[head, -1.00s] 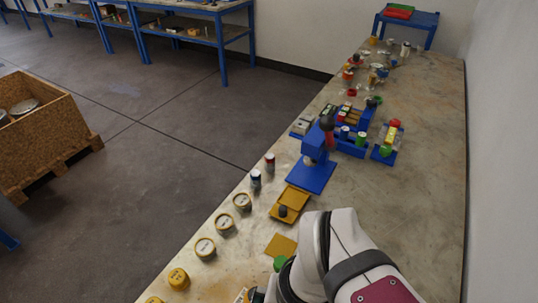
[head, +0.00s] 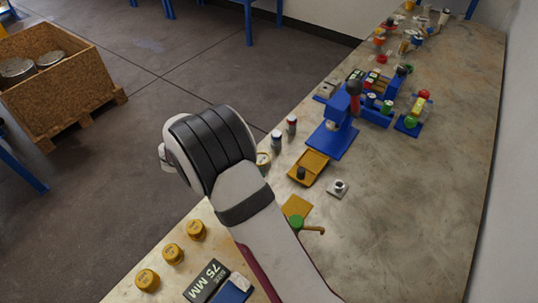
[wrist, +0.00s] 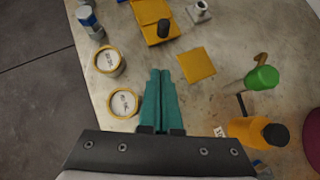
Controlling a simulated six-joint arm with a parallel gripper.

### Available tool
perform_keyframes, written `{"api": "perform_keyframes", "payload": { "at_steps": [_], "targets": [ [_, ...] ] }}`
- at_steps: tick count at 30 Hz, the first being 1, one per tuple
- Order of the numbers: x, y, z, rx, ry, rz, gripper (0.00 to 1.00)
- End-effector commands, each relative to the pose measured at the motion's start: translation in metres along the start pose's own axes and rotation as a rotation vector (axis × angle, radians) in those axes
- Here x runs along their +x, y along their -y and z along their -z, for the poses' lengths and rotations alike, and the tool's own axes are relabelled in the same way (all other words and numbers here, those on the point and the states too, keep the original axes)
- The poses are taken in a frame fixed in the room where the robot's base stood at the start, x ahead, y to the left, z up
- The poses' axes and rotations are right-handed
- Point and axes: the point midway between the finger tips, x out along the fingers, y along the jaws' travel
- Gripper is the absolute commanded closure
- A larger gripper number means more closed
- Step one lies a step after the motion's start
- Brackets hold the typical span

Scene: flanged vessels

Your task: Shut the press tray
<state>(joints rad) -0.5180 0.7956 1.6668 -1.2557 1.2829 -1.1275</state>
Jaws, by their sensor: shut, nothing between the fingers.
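The press tray (head: 318,160) is a shallow yellow tray with a dark knob (head: 301,173) at its near end. It sticks out from the blue press (head: 340,135) on the bench. In the wrist view the tray (wrist: 142,12) and its knob (wrist: 163,28) are at the top, beyond my fingertips; the press is out of that view. My gripper (wrist: 160,74) has teal fingers, held together and empty, and is apart from the tray. In the head view my own arm hides the gripper.
A flat yellow plate (wrist: 196,65) lies right of my fingers. Yellow-rimmed cans (wrist: 124,103) stand to the left, near the bench edge. A green-topped item (wrist: 262,78) and an orange container (wrist: 258,132) stand to the right. A small knobbed block (head: 338,187) is beside the tray.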

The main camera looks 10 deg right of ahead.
Motion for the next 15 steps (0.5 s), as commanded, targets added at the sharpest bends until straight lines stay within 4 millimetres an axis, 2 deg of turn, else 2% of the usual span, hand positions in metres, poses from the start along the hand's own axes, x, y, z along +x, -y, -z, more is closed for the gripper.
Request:
{"api": "perform_keyframes", "payload": {
  "at_steps": [12,15],
  "targets": [
    [0.09,0.003,0.0,0.005,-0.003,0.008,1.0],
    [0.101,0.003,-0.015,0.008,-0.003,0.006,1.0]
  ]
}}
